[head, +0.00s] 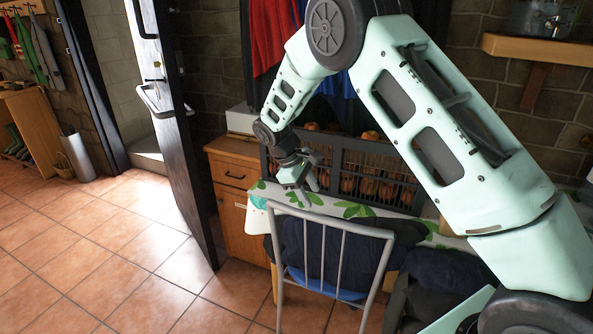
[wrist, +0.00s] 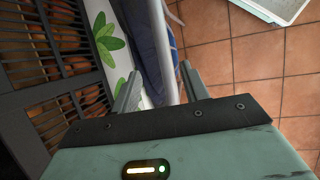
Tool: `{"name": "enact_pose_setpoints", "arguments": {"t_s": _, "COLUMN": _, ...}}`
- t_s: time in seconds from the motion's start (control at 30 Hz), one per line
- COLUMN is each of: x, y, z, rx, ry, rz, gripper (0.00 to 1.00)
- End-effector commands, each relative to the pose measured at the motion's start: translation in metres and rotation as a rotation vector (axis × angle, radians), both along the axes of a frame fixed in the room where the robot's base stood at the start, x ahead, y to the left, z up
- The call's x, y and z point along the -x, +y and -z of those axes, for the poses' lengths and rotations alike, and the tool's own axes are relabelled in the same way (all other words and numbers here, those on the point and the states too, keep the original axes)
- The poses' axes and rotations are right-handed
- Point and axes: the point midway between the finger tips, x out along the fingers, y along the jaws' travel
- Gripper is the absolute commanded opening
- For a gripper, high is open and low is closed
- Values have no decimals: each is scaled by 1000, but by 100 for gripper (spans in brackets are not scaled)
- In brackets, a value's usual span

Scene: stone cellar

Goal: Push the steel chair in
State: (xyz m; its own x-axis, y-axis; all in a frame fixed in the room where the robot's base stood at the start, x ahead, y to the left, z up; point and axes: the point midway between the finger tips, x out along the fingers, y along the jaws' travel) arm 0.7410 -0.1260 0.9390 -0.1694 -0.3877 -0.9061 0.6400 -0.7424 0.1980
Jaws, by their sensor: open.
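The steel chair (head: 334,220) stands in the lower middle of the head view, its grey barred back towards me and its seat side towards the table. Dark blue cloth (head: 318,245) shows behind the bars. My gripper (head: 304,198) is open, pointing down at the left part of the chair's top rail. In the wrist view a grey bar of the chair (wrist: 160,45) runs down between the open fingers of my gripper (wrist: 160,88). I cannot tell whether the fingers touch it. The chair's feet are out of view.
A table with a leaf-patterned cloth (head: 355,210) lies beyond the chair, with a dark slatted crate (head: 350,160) on it. A wooden cabinet (head: 232,175) stands to the left, beside an open dark door (head: 180,130).

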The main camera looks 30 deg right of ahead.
Motion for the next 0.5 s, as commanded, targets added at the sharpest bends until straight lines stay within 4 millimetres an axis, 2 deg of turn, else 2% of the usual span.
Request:
{"name": "enact_pose_setpoints", "arguments": {"t_s": 0.2, "x": -10, "y": 19, "z": -45, "rx": 0, "ry": -5, "rz": -2, "gripper": 45}}
{"name": "enact_pose_setpoints", "arguments": {"t_s": 0.4, "x": -15, "y": 30, "z": -72, "rx": 0, "ry": -4, "rz": -1, "gripper": 45}}
{"name": "enact_pose_setpoints", "arguments": {"t_s": 0.5, "x": -16, "y": 33, "z": -78, "rx": 0, "ry": -3, "rz": -1, "gripper": 45}}
